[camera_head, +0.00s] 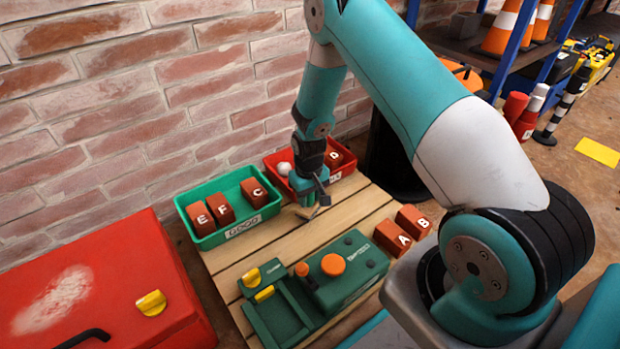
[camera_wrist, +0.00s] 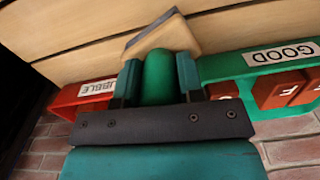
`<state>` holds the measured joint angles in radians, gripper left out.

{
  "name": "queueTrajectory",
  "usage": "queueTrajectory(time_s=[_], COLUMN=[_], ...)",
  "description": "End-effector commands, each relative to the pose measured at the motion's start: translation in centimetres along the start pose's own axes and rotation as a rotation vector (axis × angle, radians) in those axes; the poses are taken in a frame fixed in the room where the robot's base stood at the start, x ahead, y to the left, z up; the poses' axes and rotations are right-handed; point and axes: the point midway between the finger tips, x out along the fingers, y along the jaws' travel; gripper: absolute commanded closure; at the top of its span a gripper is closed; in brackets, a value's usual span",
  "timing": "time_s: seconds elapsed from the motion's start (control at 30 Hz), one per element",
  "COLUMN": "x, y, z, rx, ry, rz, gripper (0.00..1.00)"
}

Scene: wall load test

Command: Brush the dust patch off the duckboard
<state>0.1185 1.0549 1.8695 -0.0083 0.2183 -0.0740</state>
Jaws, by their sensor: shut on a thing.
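My gripper (camera_head: 312,192) is over the far part of the slatted wooden duckboard (camera_head: 345,209), just in front of the two trays. It is shut on the green handle of a brush (camera_wrist: 158,75). In the wrist view my gripper's fingers (camera_wrist: 158,84) stand on both sides of the handle. The brush's pale wooden head (camera_wrist: 170,36) has a grey edge and is close over the slats; I cannot tell if it touches. I see no clear dust on the visible slats. A whitish dusty patch (camera_head: 62,297) lies on the red box lid at the left.
A green GOOD tray (camera_head: 243,229) holds bricks E, F and C. A red RUBBLE tray (camera_head: 345,172) holds a brick and a white round thing. A brick wall (camera_head: 120,110) stands behind.

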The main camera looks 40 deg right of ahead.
Motion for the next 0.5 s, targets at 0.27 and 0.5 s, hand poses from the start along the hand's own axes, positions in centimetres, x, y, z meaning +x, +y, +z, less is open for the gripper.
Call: queueTrajectory(time_s=[0.27, 0.5], x=[-3.0, -4.0], y=[-0.2, -0.3], z=[-0.1, -0.1], rx=[-0.002, -0.003], ry=[0.001, 0.000], rz=[0.000, 0.000], gripper=[0.87, 0.87])
